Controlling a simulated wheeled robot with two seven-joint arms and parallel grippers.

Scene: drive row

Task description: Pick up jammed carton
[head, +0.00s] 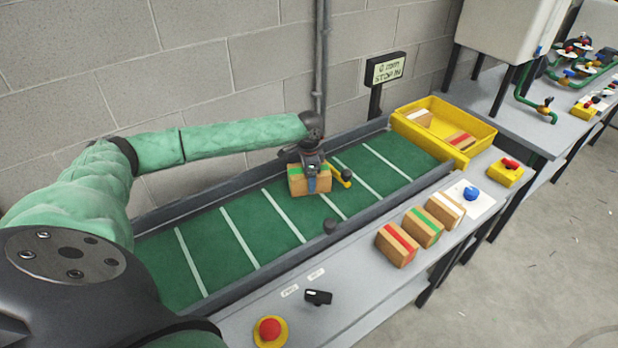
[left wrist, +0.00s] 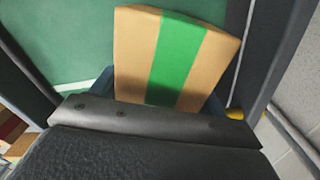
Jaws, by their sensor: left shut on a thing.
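The jammed carton (head: 309,184) is a brown box with a green stripe, over the green conveyor belt (head: 210,262) near its far rail. My left gripper (head: 313,174) reaches down over the carton and is shut on it. In the left wrist view the carton (left wrist: 172,58) fills the upper middle, just beyond the dark gripper body. I cannot tell whether the carton touches the belt. My right gripper is not in view.
A yellow arm (head: 340,176) sits right beside the carton. A yellow bin (head: 464,130) with cartons stands at the belt's far end. Three striped cartons, including a red-striped one (head: 396,246), stand on the near ledge. A red button (head: 269,329) is in front.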

